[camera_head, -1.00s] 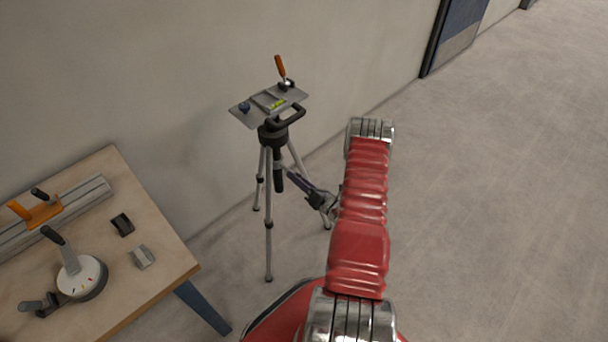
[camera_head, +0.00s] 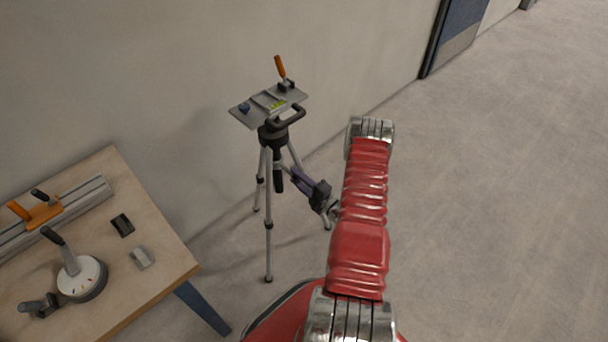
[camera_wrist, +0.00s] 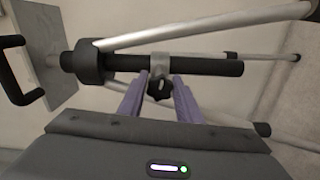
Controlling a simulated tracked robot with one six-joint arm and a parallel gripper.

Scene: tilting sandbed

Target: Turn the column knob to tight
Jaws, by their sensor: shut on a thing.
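The tripod (camera_head: 268,190) stands upright by the wall with its legs spread. Its dark centre column (camera_head: 279,180) hangs below the head; it lies sideways in the wrist view (camera_wrist: 215,67). A grey collar (camera_wrist: 172,58) sits around the column. The small black column knob (camera_wrist: 159,88) sticks out from the collar, between my two purple fingers. My gripper (camera_head: 294,172) reaches the column from the right and is shut on the knob, with the fingers on either side of it in the wrist view (camera_wrist: 160,79). The knob cannot be made out in the head view.
A tilting plate (camera_head: 245,112) with an orange-handled lever (camera_head: 280,68) and a black pan handle (camera_head: 290,116) tops the tripod. A wooden table (camera_head: 165,255) with a dial and clamp rail stands at the left. The floor at the right is clear.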

